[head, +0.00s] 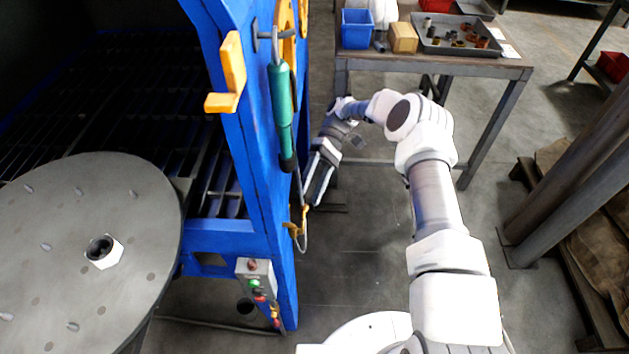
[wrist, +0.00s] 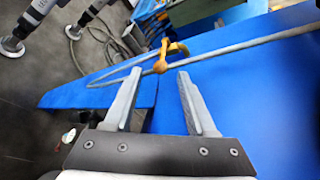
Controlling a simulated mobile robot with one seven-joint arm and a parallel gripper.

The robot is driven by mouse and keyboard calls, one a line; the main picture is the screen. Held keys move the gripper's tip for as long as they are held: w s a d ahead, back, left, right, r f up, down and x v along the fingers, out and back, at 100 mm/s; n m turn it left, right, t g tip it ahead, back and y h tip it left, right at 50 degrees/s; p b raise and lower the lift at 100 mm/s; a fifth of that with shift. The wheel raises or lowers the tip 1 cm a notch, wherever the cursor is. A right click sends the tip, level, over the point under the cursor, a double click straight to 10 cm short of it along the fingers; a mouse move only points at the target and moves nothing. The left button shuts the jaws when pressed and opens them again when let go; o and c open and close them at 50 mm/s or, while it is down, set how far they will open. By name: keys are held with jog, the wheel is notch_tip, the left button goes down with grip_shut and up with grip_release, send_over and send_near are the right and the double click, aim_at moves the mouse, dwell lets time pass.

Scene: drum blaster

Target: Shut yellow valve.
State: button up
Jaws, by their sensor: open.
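The yellow valve (head: 294,229) sits on a thin grey pipe at the side of the blue machine frame, low down in the head view. In the wrist view the yellow valve (wrist: 171,53) is just beyond my fingertips, near the middle, with the pipe running through it. My gripper (head: 312,199) points downward beside the blue frame, just above and right of the valve in the head view. In the wrist view my gripper (wrist: 158,78) is open and empty, its two fingers spread on either side of the line to the valve. No contact shows.
The blue frame (head: 247,150) stands close beside my gripper. A green cylinder (head: 283,110) hangs on it above the valve, and a button box (head: 257,279) is below. A workbench (head: 450,67) with a tray stands behind my arm. The floor right of the frame is mostly clear.

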jog(key=shift+v, duration=1.15)
jog(key=s+d+r+m+t+h, duration=0.2)
jog(key=r+t, duration=0.3)
jog(key=r, duration=0.6)
jog(key=s+d+r+m+t+h, duration=0.1)
jog(key=s+d+r+t+h, duration=0.2)
jog(key=r, duration=0.8)
jog(key=s+d+r+m+t, duration=0.3)
jog(key=s+d+t, duration=0.25)
jog(key=s, duration=0.25)
jog(key=s+d+r+m+t, duration=0.2)
jog(key=s+d+r+t, duration=0.3)
jog(key=s, duration=0.4)
notch_tip(320, 180, up, 13)
jog(key=p, duration=1.4)
jog(key=shift+a+f+t, duration=0.2)
jog(key=shift+a+t, duration=0.15)
jog(key=shift+a, duration=0.05)
